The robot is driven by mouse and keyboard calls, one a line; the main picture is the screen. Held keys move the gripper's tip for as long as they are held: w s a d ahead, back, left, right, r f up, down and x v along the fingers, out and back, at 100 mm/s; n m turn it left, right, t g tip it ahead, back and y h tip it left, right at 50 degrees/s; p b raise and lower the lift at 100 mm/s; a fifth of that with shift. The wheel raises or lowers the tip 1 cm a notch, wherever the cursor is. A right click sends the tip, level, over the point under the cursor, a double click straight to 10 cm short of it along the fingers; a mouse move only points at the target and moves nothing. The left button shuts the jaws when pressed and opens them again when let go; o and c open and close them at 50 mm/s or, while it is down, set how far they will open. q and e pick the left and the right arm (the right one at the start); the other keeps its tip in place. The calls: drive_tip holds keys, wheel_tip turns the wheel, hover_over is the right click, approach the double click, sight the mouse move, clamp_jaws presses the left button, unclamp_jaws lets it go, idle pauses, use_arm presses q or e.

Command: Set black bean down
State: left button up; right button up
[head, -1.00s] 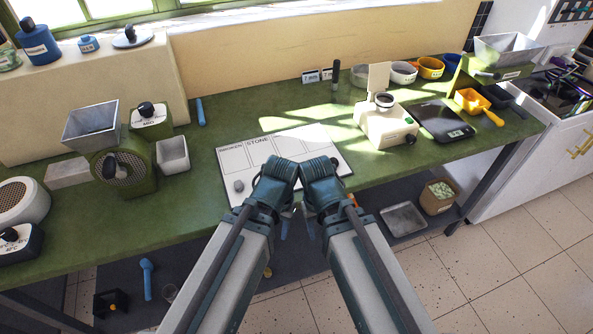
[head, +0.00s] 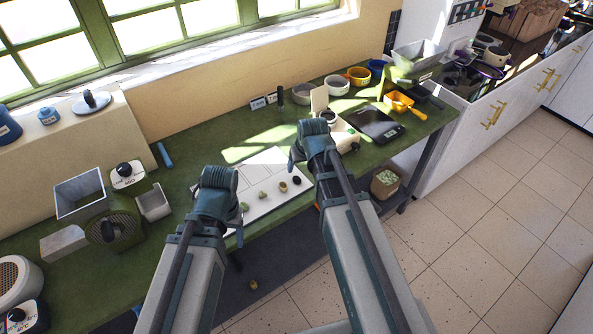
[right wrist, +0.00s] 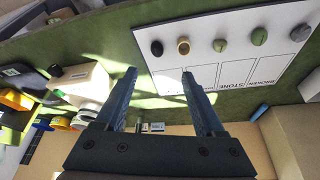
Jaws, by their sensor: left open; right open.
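The black bean (head: 297,180) lies near the front right corner of the white sorting sheet (head: 270,160). In the right wrist view the black bean (right wrist: 157,48) is at the end of a row, beside a tan bean (right wrist: 183,46). My right gripper (head: 304,142) is over the sheet's right end, open; in the right wrist view its fingers (right wrist: 160,82) are apart with nothing between them, clear of the bean. My left gripper (head: 219,177) is open over the sheet's left end, and its fingertips are hard to see.
Two greenish beans (right wrist: 220,45) (right wrist: 259,37) and a grey stone (right wrist: 302,32) continue the row. A white machine (head: 342,133), black scale (head: 376,124) and yellow scoop (head: 400,103) stand to the right. A grey bin (head: 80,195) and green grinder (head: 115,230) stand left.

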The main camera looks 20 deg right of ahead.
sight(297, 179)
drive_tip(key=b+x, duration=0.8)
drive_tip(key=x, duration=0.1)
drive_tip(key=b+x, duration=0.4)
drive_tip(key=b, duration=0.1)
drive_tip(key=shift+w+d+f, duration=0.3)
drive_tip(key=shift+r, duration=0.1)
drive_tip(key=shift+c, duration=0.4)
clamp_jaws()
